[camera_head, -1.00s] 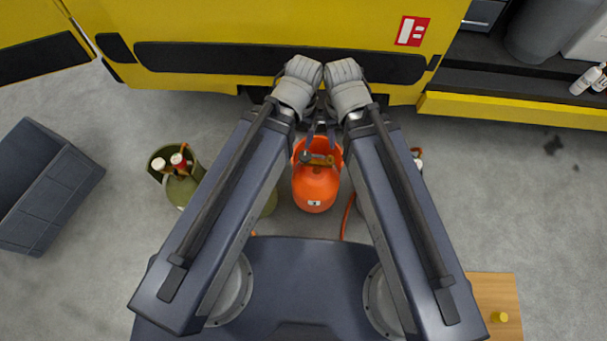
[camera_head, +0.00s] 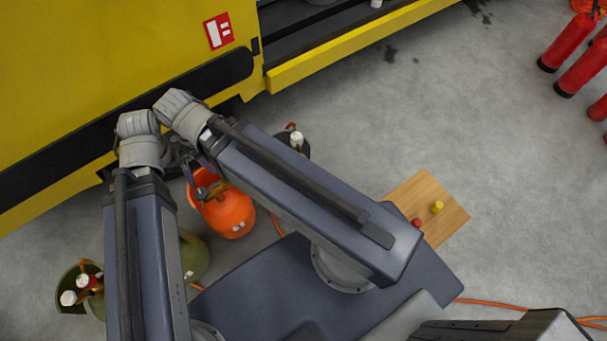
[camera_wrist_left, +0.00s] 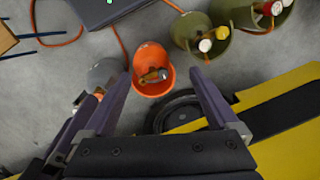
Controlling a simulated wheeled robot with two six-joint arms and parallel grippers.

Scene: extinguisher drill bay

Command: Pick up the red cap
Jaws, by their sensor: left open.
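A small red cap (camera_head: 416,222) lies on a square wooden board (camera_head: 425,192), close beside my right arm. A yellow cap (camera_head: 437,207) is to its right on the same board. Both arms reach up-left, away from the board, with their wrists close together by the yellow vehicle. My right gripper's jaws are not clear in the head view.
The yellow vehicle (camera_head: 90,60) borders the upper left. Red extinguishers (camera_head: 583,68) stand at upper right. An orange hose (camera_head: 490,303) runs at lower right. Floor right of the board is clear.

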